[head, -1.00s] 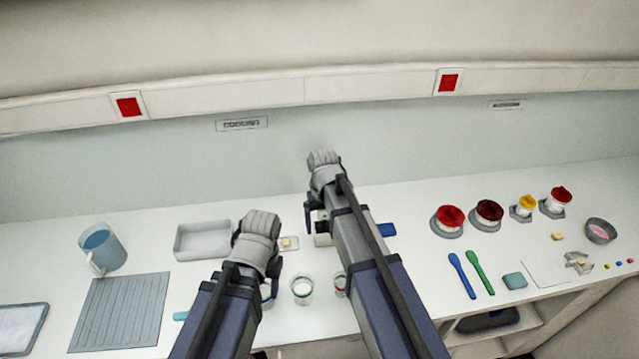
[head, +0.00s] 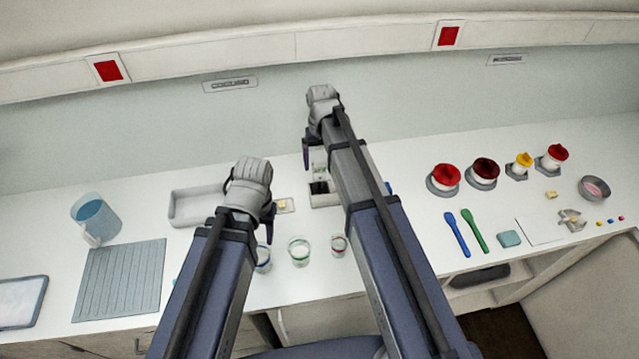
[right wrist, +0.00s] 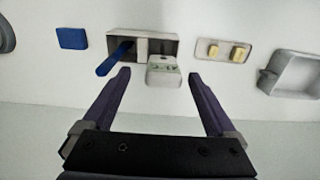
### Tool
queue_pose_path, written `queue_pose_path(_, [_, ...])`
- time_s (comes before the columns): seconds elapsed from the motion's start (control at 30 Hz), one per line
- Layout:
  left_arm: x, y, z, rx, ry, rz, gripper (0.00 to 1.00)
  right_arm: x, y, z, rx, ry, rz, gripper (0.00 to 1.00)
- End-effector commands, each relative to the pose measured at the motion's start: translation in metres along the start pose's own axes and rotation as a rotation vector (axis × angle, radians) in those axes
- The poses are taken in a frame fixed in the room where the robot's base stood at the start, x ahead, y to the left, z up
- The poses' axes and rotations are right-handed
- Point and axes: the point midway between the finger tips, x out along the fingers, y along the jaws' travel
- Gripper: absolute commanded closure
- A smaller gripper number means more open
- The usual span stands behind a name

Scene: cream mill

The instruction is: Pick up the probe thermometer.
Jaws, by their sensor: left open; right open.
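A blue stick-like piece (right wrist: 115,58), which looks like the probe thermometer, leans out of a grey box-shaped holder (right wrist: 171,46) in the right wrist view. In the head view my right arm covers it; part of the holder (head: 322,200) shows. My right gripper (right wrist: 158,75) is open and empty. Its fingers point toward the holder, with the blue piece near the left fingertip in the right wrist view. A small white box (right wrist: 163,71) shows between the fingertips. My left gripper (head: 264,212) is open above the counter by the white tray, its fingers partly hidden.
A blue block (right wrist: 72,38) lies beside the holder. A small plate with yellow pieces (right wrist: 231,41) and a white tray (head: 200,207) are on the other side. Small glasses (head: 299,250) stand in front. Red- and yellow-topped jars (head: 445,178) stand at right. The wall is close behind.

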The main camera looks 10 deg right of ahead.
Motion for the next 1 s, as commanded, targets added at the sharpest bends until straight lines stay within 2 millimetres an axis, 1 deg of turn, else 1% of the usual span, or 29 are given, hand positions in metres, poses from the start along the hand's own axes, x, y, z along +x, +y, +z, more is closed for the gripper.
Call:
queue_pose_path(0.17, [0.007, 0.001, 0.000, 0.001, 0.000, 0.000, 0.50, 0.007, -0.001, -0.001, 0.000, 0.000, 0.000, 0.07])
queue_pose_path(0.53, [0.050, 0.004, -0.003, 0.010, 0.000, -0.002, 0.50, 0.050, -0.005, -0.003, 0.000, 0.000, 0.000, 0.07])
queue_pose_path(0.63, [0.052, 0.005, -0.003, 0.012, 0.000, -0.002, 0.50, 0.053, -0.005, -0.003, 0.000, 0.000, 0.000, 0.07])
queue_pose_path(0.83, [0.050, 0.004, -0.003, 0.012, 0.000, -0.002, 0.50, 0.051, -0.005, -0.003, 0.000, 0.000, 0.000, 0.07])
queue_pose_path(0.87, [0.050, 0.004, -0.003, 0.012, 0.000, -0.002, 0.50, 0.051, -0.005, -0.003, 0.000, 0.000, 0.000, 0.09])
queue_pose_path(1.0, [0.050, 0.004, -0.003, 0.012, 0.000, -0.002, 0.50, 0.051, -0.005, -0.003, 0.000, 0.000, 0.000, 0.24])
